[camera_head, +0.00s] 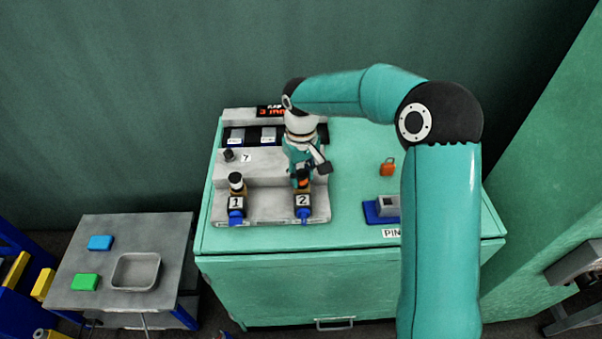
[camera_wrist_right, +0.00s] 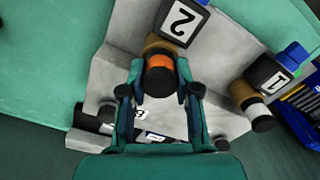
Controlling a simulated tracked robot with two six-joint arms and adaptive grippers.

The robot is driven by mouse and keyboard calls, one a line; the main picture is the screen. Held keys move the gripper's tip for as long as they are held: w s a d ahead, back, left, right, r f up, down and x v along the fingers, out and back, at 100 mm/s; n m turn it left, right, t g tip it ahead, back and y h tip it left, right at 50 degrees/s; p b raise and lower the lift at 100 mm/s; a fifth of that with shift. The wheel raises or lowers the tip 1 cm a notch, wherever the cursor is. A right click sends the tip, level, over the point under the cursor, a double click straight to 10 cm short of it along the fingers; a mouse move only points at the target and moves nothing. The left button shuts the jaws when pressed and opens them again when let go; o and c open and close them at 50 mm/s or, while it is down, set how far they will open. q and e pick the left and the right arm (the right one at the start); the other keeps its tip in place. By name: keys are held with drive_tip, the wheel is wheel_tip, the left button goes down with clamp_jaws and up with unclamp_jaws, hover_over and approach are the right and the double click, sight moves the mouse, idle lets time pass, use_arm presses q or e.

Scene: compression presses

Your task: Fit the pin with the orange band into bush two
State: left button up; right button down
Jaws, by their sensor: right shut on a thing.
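The pin with the orange band (camera_wrist_right: 159,67) is between the fingers of my right gripper (camera_wrist_right: 160,88) in the right wrist view, its dark end towards the camera. Bush one (camera_head: 238,192) holds another pin (camera_head: 236,179) with a white band. My left gripper is not in view.
The press fixture (camera_head: 262,208) stands on a green cabinet (camera_head: 350,246). An orange padlock (camera_head: 387,167) and a blue pin holder (camera_head: 373,214) lie to its right. A side table (camera_head: 175,235) with a metal tray (camera_head: 118,271) and coloured blocks is at left.

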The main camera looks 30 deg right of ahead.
sight(301, 172)
drive_tip(key=shift+f, duration=0.15)
drive_tip(key=c, duration=0.8)
unclamp_jaws()
drive_tip(key=shift+o, duration=0.2)
wheel_tip(301, 172, up, 12)
